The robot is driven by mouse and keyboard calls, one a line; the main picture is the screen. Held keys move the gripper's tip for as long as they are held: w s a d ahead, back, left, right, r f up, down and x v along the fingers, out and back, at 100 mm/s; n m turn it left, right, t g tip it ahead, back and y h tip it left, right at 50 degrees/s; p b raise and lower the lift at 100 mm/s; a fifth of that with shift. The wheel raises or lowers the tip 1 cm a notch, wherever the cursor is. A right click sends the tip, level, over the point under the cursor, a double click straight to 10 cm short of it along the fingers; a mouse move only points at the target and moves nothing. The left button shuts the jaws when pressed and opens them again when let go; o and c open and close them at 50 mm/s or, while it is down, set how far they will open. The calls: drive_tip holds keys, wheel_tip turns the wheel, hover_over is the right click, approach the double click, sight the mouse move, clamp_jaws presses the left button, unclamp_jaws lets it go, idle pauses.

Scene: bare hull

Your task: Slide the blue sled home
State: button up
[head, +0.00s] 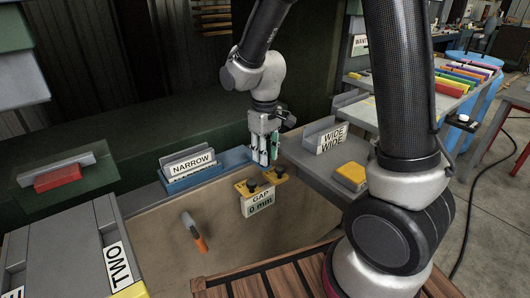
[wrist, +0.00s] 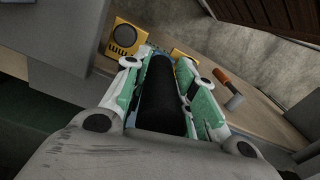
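My gripper (head: 266,163) points down at the sled's right end, above the gap. In the wrist view its green and white fingers (wrist: 163,80) stand on either side of a black upright post (wrist: 160,92). The post fills the space between them and looks touched on both sides. Its foot is hidden. A GAP sign (head: 257,203) reading 0 mm hangs below two yellow plates (head: 262,185) with black knobs, just in front of my gripper.
The grey right ledge (head: 315,172) carries a WIDE sign (head: 333,139) and a yellow box (head: 350,176). An orange-handled tool (head: 196,236) is on the tan front face. A red block (head: 58,177) sits on the green shelf at left.

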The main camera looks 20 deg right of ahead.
clamp_jaws()
drive_tip(key=s+a, duration=0.3)
drive_tip(key=a, duration=0.7)
drive_tip(key=s+a, duration=0.3)
drive_tip(key=a, duration=0.7)
drive_tip(key=s+a, duration=0.3)
drive_tip(key=a, duration=0.7)
drive_tip(key=shift+s, duration=0.35)
drive_tip(key=o, duration=1)
unclamp_jaws()
drive_tip(key=shift+a, duration=0.1)
drive_tip(key=shift+c, duration=0.2)
drive_tip(key=shift+r, duration=0.15)
wheel_tip(320, 180, up, 12)
